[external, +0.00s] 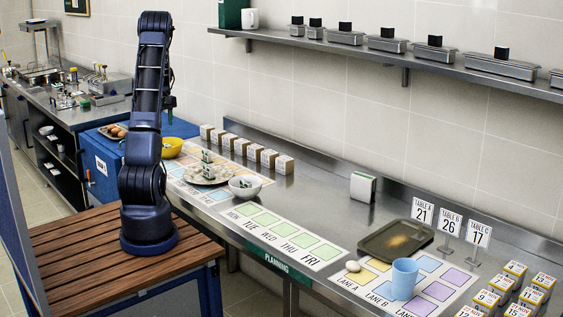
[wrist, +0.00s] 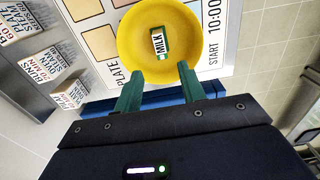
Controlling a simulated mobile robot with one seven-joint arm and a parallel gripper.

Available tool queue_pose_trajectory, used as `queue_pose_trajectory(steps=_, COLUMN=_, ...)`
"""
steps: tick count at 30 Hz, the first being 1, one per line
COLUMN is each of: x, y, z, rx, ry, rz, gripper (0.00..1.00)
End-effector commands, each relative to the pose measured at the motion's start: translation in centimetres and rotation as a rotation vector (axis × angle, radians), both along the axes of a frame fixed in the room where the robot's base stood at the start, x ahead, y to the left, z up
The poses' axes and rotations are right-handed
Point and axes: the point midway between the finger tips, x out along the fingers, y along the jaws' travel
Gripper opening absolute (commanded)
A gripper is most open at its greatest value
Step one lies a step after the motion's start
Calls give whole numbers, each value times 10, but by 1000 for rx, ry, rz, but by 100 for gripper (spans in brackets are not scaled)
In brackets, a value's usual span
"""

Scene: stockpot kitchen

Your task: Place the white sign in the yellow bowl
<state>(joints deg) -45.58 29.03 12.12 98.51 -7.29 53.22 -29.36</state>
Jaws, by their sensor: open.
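The yellow bowl (wrist: 130,40) is at the top of the wrist view. A small white sign (wrist: 157,42) reading MILK, with a green edge, lies inside it near the middle. My gripper (wrist: 160,69) is open and empty, its two green fingers apart at the near rim of the bowl, with the sign beyond the fingertips. In the external view the bowl (external: 172,147) stands at the far left end of the counter, partly behind my arm. The sign in it cannot be made out there.
White labelled boxes (external: 254,152) line the wall. A tray (external: 395,241), blue cup (external: 404,279) and table-number signs (external: 450,222) are further right. A wall shelf (external: 380,50) holds metal containers.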

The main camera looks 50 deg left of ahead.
Motion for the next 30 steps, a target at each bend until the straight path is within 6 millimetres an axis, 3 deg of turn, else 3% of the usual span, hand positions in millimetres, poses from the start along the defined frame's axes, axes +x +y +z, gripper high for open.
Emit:
queue_pose_trajectory(steps=5, x=14, y=-29, z=23, rx=9, ry=-18, rz=-60, gripper=40)
queue_pose_trajectory(steps=15, x=44, y=-163, z=107, rx=46, ry=-87, rz=-337, gripper=40)
queue_pose_trajectory(steps=23, x=39, y=-269, z=157, rx=79, ry=-135, rz=-561, gripper=40)
queue_pose_trajectory(steps=30, x=15, y=-361, z=190, rx=114, ry=-179, rz=-770, gripper=40)
